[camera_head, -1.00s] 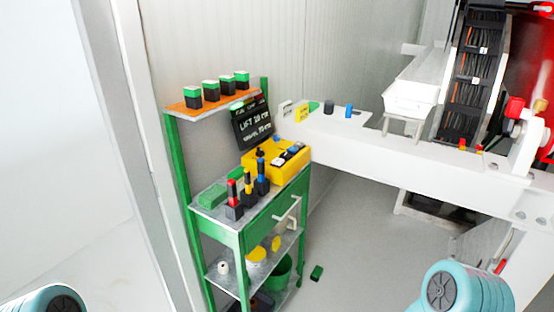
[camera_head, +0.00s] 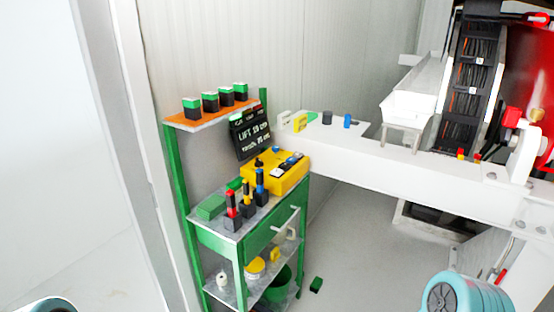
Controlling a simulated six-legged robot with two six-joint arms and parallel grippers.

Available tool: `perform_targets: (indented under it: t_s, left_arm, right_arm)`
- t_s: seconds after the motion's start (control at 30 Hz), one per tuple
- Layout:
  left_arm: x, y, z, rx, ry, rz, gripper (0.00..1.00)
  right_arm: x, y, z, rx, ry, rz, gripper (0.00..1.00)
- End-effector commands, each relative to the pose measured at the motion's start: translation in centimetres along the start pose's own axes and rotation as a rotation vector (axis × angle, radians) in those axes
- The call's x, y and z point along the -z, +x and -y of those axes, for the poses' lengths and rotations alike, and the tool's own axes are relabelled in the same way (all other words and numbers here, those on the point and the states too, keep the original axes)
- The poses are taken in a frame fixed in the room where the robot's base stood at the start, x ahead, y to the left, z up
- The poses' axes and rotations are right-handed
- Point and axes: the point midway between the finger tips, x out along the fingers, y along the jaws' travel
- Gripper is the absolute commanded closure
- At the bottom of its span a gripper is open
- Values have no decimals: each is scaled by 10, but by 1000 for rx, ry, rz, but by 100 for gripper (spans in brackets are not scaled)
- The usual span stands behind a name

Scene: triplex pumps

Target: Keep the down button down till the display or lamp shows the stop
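A yellow box (camera_head: 280,176) with several small dark, blue and white parts on top stands on the green cart's upper surface. I cannot tell which part is the down button. Behind it a tilted black board (camera_head: 250,134) carries white writing that begins with "LIFT"; the rest is too small to read surely. No lit lamp can be made out. Neither gripper is in view. Only rounded teal links of my arms show at the bottom left and bottom right, apart from the cart.
The green cart (camera_head: 240,251) has an orange top shelf (camera_head: 212,119) with several green-and-black blocks, and red, yellow and blue handled items below. A white beam (camera_head: 400,165) runs right from the cart.

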Motion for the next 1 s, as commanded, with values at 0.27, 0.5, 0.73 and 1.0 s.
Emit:
perform_targets:
  t_s: [0.27,0.5,0.73,1.0]
  left_arm:
    - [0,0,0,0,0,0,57]
    - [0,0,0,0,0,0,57]
    - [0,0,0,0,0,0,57]
    - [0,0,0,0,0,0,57]
  right_arm:
    - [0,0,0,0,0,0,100]
    - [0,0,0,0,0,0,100]
    - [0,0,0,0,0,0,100]
    - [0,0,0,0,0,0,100]
